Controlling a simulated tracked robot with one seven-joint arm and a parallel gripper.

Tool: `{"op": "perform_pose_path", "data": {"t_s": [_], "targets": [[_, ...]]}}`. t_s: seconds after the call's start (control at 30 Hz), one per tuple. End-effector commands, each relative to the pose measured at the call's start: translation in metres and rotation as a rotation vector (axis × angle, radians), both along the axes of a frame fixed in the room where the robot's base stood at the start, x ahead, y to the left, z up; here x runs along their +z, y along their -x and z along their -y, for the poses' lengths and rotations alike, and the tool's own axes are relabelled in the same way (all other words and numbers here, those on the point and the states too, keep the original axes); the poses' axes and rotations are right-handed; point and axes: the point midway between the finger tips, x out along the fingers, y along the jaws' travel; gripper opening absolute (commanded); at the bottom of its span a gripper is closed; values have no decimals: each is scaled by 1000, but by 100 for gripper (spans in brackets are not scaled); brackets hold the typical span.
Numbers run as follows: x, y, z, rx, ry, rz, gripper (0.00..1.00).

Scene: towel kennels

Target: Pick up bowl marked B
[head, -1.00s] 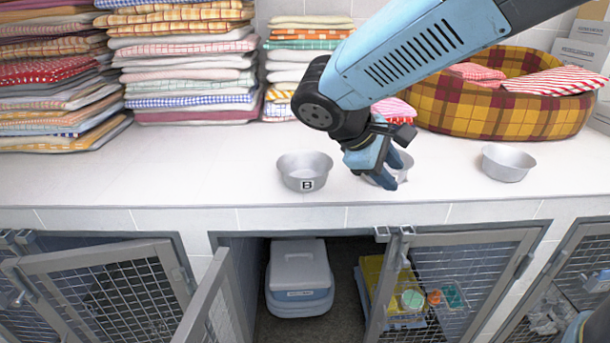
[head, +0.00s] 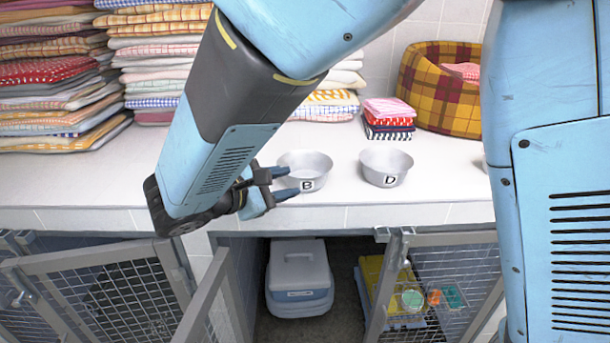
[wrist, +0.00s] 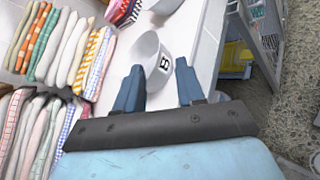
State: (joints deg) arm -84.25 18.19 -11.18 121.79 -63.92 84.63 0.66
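The bowl marked B (head: 303,168) is a grey metal bowl standing upright near the front edge of the white counter. It also shows in the wrist view (wrist: 150,52), ahead of and partly between my fingertips, its letter facing the counter edge. My gripper (head: 287,183) is open and empty at the bowl's left side, with its blue fingertips very close to the bowl wall. In the wrist view my gripper (wrist: 159,63) has its fingers spread apart. I cannot tell whether a fingertip touches the bowl.
A similar bowl marked D (head: 386,167) stands to the right. Folded checked cloths (head: 388,118) and a plaid pet bed (head: 440,92) lie behind it. Tall towel stacks (head: 58,75) fill the back left. Open mesh kennel doors (head: 105,290) are below the counter; a carrier (head: 298,278) sits inside.

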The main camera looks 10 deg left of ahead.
Motion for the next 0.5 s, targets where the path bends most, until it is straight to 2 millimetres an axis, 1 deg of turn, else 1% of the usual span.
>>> {"op": "perform_pose_path", "data": {"t_s": [0.1, 0.3, 0.5], "targets": [[-7, -18, 12, -1, 0, 0, 39], [-15, -41, 27, -2, -1, 0, 39], [-18, -49, 32, -2, -1, -1, 39]]}}
